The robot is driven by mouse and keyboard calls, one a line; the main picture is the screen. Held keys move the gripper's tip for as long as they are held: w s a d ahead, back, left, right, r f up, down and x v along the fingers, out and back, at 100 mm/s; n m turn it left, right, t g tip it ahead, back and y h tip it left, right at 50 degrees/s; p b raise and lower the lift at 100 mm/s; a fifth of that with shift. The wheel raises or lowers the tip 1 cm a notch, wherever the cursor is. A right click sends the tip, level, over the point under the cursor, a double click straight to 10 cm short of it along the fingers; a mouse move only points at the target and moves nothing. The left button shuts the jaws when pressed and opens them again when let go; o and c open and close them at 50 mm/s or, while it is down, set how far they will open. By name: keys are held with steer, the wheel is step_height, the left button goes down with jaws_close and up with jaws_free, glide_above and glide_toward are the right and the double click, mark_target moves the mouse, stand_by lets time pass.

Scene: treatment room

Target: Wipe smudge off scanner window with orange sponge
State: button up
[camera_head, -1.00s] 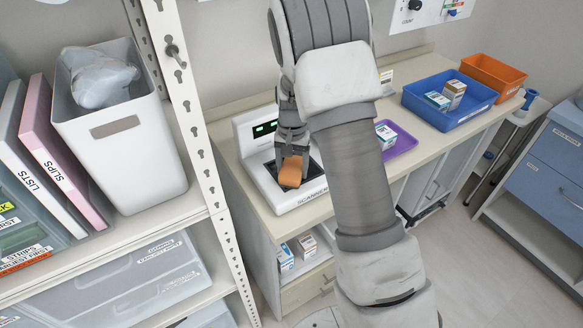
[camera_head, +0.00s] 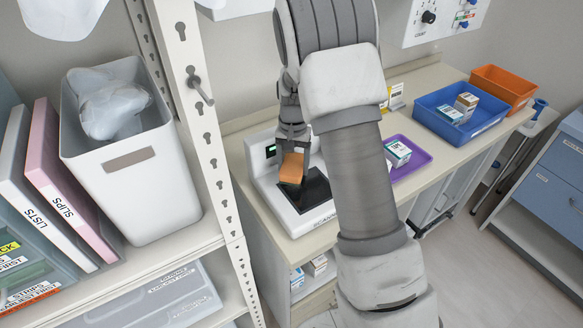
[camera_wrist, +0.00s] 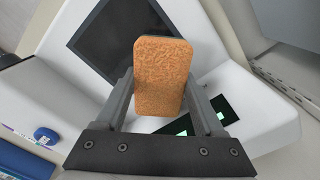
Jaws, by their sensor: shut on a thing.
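My gripper (camera_head: 292,146) is shut on the orange sponge (camera_head: 292,168), which hangs below the fingertips. The wrist view shows the sponge (camera_wrist: 162,82) upright between the two fingers. The white scanner (camera_head: 304,219) stands on the counter with its dark square window (camera_head: 316,190) facing up. The sponge is over the window's edge nearest the display, and seems raised a little; I cannot tell the exact gap. In the wrist view the window (camera_wrist: 108,42) is partly behind the sponge. I make out no smudge on the visible glass. My arm hides the scanner's right side.
A purple tray (camera_head: 420,158) with a small box (camera_head: 398,151) is right of my arm. A blue bin (camera_head: 486,127) and an orange bin (camera_head: 507,85) are farther right. A shelf post (camera_head: 203,120) stands close on the left, beside a white bin (camera_head: 150,205).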

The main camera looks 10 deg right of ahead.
mark_target(293, 164)
steer(key=shift+r+p, duration=1.55)
steer(key=shift+r, duration=1.1)
